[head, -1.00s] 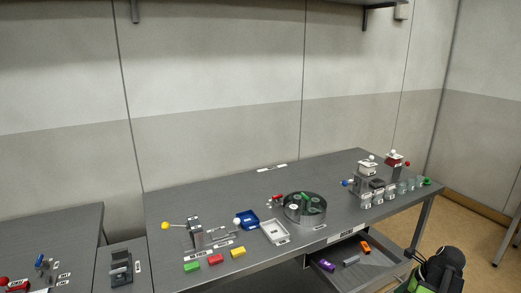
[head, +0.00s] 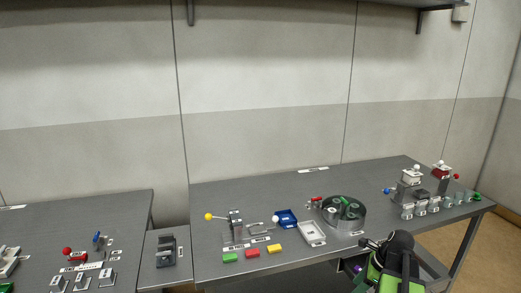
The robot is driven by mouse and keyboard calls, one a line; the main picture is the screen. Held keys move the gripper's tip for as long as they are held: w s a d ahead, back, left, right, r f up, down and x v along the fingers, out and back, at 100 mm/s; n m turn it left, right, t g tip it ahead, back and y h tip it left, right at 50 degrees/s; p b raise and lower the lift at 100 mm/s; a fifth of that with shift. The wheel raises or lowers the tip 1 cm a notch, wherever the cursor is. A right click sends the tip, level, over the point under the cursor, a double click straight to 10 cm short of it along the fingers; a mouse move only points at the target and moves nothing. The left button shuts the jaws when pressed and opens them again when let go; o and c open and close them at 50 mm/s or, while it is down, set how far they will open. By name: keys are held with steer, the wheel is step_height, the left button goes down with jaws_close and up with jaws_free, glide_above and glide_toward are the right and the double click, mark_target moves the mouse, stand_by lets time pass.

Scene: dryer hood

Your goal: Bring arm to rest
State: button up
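My arm, black and green, shows at the bottom right in the head view, in front of the table's front edge and over part of the open drawer. Its end is folded low, and I cannot make out the gripper's fingers, so I cannot tell whether it is open or shut. The arm appears clear of the objects on the grey table (head: 350,180).
A second table (head: 60,215) stands left.

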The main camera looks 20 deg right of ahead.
steer(key=w+a+r+n+g+h+p, duration=0.1)
steer(key=w+a+n, duration=0.2)
steer(key=a+n, duration=1)
steer(key=w+a+r+n+g+h+p, duration=0.1)
steer(key=w+a+n+h+p, duration=0.1)
steer(key=a+n, duration=1.1)
steer(key=a, duration=0.8)
steer(key=shift+w+g, duration=0.4)
steer(key=shift+c, duration=0.2)
